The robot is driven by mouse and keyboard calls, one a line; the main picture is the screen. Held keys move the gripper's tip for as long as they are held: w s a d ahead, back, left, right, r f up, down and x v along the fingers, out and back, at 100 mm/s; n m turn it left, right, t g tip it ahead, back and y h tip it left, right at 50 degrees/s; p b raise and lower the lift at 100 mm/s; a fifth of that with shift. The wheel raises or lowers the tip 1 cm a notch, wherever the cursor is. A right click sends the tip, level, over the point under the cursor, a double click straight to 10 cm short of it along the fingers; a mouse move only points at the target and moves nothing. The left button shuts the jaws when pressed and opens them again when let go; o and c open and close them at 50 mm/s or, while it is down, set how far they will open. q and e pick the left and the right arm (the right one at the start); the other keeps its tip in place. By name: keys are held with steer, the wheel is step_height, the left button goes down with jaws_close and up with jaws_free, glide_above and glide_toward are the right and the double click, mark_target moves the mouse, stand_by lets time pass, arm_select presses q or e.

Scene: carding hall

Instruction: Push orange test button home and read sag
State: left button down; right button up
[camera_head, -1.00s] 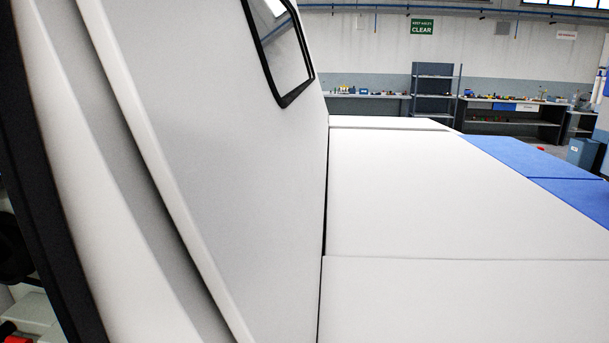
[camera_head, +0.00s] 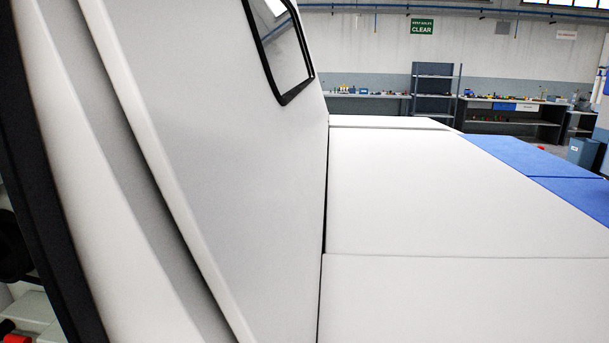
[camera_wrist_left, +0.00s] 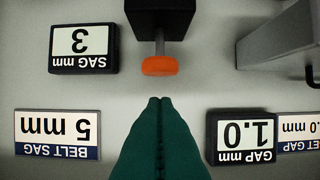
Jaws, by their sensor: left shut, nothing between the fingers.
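In the left wrist view, the orange test button (camera_wrist_left: 160,66) is a round orange cap on a short metal stem out of a black block (camera_wrist_left: 160,18). My left gripper (camera_wrist_left: 160,99) has green fingers, shut and empty. Its tips appear just below the button in the picture, with a strip of grey showing between; I cannot tell the depth. The sag display (camera_wrist_left: 83,49) appears upside down and reads 3 under SAG mm. A belt sag plate (camera_wrist_left: 57,134) reads 5 mm. My right gripper is in neither view.
A gap display (camera_wrist_left: 241,137) reads 1.0 mm, beside a partly cut-off gap plate (camera_wrist_left: 299,132). A grey box-like part (camera_wrist_left: 280,38) juts out at upper right. In the head view, a white machine panel (camera_head: 240,180) fills the left, with white covers (camera_head: 430,190) at right.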

arm_select(q)
steer(key=s, duration=0.1)
steer(key=s+b, duration=0.1)
steer(key=s, duration=0.1)
steer(key=s+b, duration=0.1)
steer(key=s, duration=0.1)
steer(key=shift+s+a, duration=0.15)
steer(key=shift+a, duration=0.1)
